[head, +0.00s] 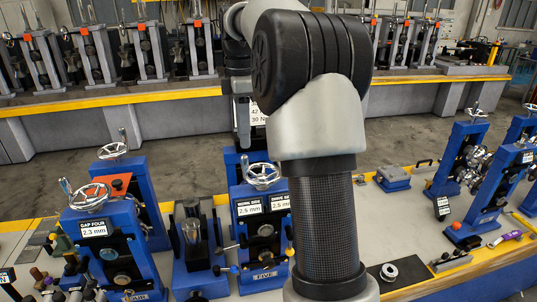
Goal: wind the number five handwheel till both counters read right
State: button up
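The blue number five stand (262,228) stands mid-picture, left of my arm, with a plate reading FIVE low on its front. Its silver handwheel (262,176) sits on top and is free of any grip that I can see. Two white counters on its front both read 2.5 mm: the left one (249,208) and the right one, drive side (280,203).
The gap four stand (93,228), reading 2.3 mm, is at left with its own handwheel. A blue stand with an upright metal piece (191,240) is between them. Another label behind my wrist is partly hidden. More blue stands (460,150) are at right.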

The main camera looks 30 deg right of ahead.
aim_at(244, 156)
notch_tip(244, 156, down, 7)
jog(key=shift+r, duration=0.2)
jog(key=shift+f, duration=0.15)
jog(key=shift+c, duration=0.5)
grip_shut()
